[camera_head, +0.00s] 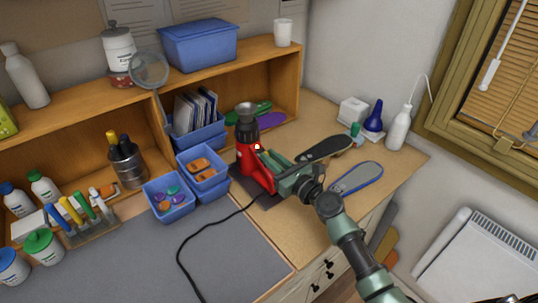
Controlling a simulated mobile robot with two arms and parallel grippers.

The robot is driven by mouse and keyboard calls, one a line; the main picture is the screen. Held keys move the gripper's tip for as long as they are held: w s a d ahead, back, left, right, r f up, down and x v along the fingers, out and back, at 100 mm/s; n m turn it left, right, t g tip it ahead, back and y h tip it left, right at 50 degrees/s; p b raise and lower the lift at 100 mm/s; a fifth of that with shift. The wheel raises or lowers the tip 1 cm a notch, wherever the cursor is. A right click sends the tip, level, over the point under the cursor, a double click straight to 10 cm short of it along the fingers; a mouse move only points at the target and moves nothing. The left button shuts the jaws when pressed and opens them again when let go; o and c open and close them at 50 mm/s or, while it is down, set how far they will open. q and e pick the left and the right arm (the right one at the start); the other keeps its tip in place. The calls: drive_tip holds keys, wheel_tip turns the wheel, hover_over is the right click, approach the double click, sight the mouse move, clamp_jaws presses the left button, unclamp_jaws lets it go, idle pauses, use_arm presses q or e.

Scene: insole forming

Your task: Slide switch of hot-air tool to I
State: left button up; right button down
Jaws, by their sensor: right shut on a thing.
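The red hot-air tool (250,168) stands upright on a dark pad at the middle of the bench, its dark nozzle (246,113) pointing up. A black cord runs from it across the grey mat. A small pale spot near the top of its red body looks like the switch (257,147); its setting is too small to read. My right gripper (265,157) reaches in from the right, its fingertips at the tool's upper right side. It is shut at the switch, and the fingers partly hide the contact. My left gripper is not in view.
A dark insole (327,149) lies just right of my gripper, and a blue-edged insole (356,177) lies further right. Blue bins (168,212) stand close left of the tool. A white bottle (398,128) stands at the back right. The grey mat (225,262) in front is mostly clear.

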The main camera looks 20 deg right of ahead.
drive_tip(key=c, duration=1.4)
unclamp_jaws()
drive_tip(key=shift+w, duration=0.1)
drive_tip(key=v, duration=0.7)
drive_tip(key=shift+s+b, duration=0.35)
drive_tip(key=shift+s, duration=0.05)
drive_tip(key=shift+s+d, duration=0.1)
drive_tip(key=shift+d, duration=0.05)
